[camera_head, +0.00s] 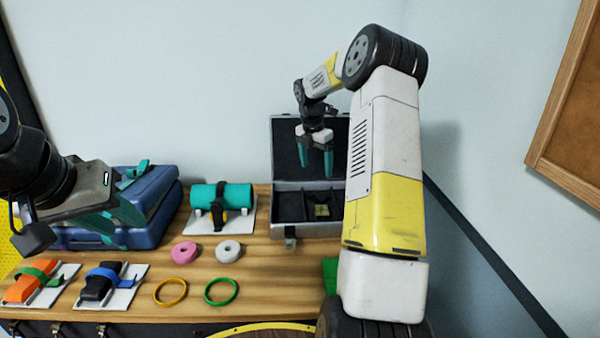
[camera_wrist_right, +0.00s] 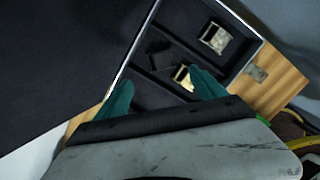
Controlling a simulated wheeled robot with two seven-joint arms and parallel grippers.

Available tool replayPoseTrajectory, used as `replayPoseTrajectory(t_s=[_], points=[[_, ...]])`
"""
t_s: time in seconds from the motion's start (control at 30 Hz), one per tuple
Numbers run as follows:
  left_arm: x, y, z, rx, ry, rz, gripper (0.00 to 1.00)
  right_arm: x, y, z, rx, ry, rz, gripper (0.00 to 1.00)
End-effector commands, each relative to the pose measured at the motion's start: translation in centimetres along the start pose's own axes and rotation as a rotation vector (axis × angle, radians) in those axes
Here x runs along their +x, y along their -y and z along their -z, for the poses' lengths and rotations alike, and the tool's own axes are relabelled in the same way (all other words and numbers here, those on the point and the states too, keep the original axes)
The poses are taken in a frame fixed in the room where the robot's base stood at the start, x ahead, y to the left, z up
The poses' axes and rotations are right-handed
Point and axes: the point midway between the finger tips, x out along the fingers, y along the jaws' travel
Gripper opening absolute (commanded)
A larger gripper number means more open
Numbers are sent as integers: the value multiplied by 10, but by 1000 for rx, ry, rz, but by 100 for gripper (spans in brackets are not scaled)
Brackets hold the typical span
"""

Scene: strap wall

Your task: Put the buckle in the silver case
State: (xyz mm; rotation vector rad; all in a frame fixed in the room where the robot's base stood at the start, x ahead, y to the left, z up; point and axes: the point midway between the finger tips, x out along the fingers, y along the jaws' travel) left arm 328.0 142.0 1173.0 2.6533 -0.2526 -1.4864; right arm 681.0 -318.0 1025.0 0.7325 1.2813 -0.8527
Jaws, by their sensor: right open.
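The silver case (camera_head: 287,231) stands open at the back of the table, with its dark lid raised. A pale metal buckle-like piece (camera_head: 321,210) lies inside it; it also shows in the right wrist view (camera_wrist_right: 215,37). A second, gold-coloured piece (camera_wrist_right: 183,77) lies in the case near a fingertip, partly hidden by it. I cannot tell which of the two is the task's buckle. My right gripper (camera_head: 317,165) is open above the case, with no object seen between its fingers. My left gripper (camera_head: 112,215) hangs at the left over the blue case; whether its jaws are apart is unclear.
A blue case (camera_head: 160,215), a teal roll on a white board (camera_head: 222,196), pink (camera_head: 184,252) and white (camera_head: 229,251) rings, yellow (camera_head: 170,292) and green (camera_head: 221,291) hoops, and strapped orange (camera_head: 28,287) and black (camera_head: 98,284) items fill the left. My right arm hides the table's right end.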

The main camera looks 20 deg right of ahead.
Motion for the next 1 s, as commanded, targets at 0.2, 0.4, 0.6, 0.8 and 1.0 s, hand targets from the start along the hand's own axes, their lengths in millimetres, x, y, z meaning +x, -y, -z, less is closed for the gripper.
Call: replayPoseTrajectory(t_s=[0.2,0.4,0.6,0.8,1.0], points=[[0,0,0,0,0,0,36,-38,3,17,101,16,-27,80],[0,0,0,0,0,0,36,-115,30,74,455,26,-114,80],[0,0,0,0,0,0,36,-172,75,139,881,-35,-222,80],[0,0,0,0,0,0,36,-202,131,204,1319,-178,-314,80],[0,0,0,0,0,0,36,-206,183,263,1724,-398,-349,80]])
